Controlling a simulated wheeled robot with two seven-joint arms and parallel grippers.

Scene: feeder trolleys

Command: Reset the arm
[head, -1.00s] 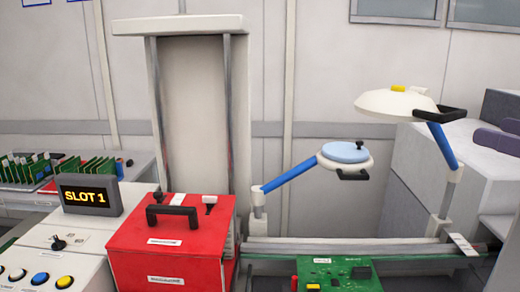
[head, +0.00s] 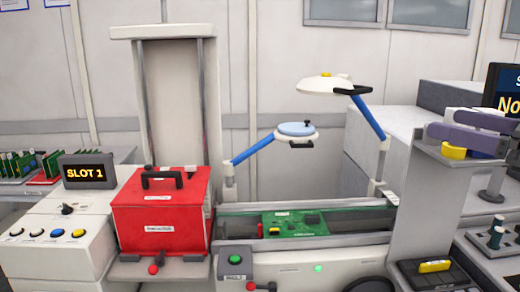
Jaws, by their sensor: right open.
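My right gripper (head: 443,124) is at the right of the head view, its two grey-purple fingers pointing left above a tall grey post. Its jaws are open, and nothing shows between the fingers. A yellow piece (head: 453,152) shows just below the lower finger; I cannot tell whether they touch. My left gripper is out of view.
A red box (head: 135,215) with a black handle stands left, beside a SLOT 1 display (head: 90,171). A green circuit board (head: 290,226) lies on the rail bed. Two blue-armed lamps, one white (head: 318,84) and one smaller (head: 296,129), rise behind it. A grey post (head: 428,205) stands right.

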